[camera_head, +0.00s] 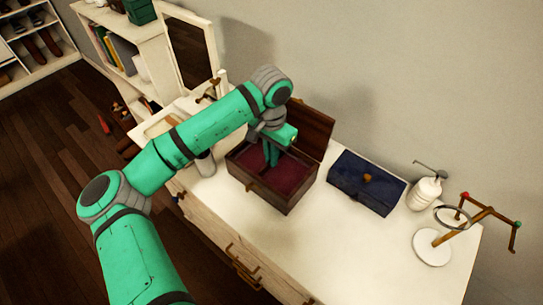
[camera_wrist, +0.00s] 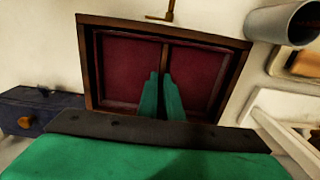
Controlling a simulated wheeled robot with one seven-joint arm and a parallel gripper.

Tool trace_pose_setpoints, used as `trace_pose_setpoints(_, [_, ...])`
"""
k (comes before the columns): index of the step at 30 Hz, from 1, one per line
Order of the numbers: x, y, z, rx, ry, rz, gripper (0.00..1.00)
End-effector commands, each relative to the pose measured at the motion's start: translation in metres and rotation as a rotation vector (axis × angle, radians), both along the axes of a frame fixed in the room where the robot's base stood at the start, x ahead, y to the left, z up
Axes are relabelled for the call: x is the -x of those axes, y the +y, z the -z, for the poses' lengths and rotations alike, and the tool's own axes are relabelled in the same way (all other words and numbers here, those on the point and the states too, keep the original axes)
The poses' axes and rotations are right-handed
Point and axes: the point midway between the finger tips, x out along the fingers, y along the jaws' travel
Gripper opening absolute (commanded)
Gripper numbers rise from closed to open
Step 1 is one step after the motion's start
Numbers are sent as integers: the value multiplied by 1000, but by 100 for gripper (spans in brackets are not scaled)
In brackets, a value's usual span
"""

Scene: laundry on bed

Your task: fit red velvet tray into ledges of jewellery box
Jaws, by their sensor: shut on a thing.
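The wooden jewellery box (camera_head: 283,198) stands on the white dresser with its lid (camera_head: 309,130) open at the back. In the wrist view the box rim (camera_wrist: 88,70) frames the red velvet tray (camera_wrist: 125,68). The tray (camera_head: 291,175) lies inside the box opening, close to level with the rim; I cannot tell whether it rests on the ledges. A thin wooden divider (camera_wrist: 165,57) splits the tray in two. My gripper (camera_head: 271,158) points down into the box. Its fingertips (camera_wrist: 160,78) are close together and shut on the tray's divider, hiding part of it.
A dark blue box (camera_head: 367,182) stands just right of the jewellery box. A white pump bottle (camera_head: 425,190) and a jewellery stand (camera_head: 433,245) are farther right. A grey cup (camera_wrist: 284,22) and a mirror (camera_head: 188,52) are on the left side. The dresser front is clear.

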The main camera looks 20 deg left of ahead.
Motion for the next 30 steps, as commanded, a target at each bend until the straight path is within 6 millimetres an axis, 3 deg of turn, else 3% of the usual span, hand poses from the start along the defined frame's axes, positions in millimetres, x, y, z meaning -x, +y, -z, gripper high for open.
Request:
trace_pose_setpoints(2, [0,0,2,1,0,0,0])
trace_pose_setpoints(5, [0,0,3,1,0,0,23])
trace_pose_setpoints(6, [0,0,3,1,1,0,25])
trace_pose_setpoints(17, [0,0,-1,-1,0,0,25])
trace_pose_setpoints(23, [0,0,-29,1,-2,0,25])
trace_pose_setpoints(30, [-1,-1,-78,1,-2,1,25])
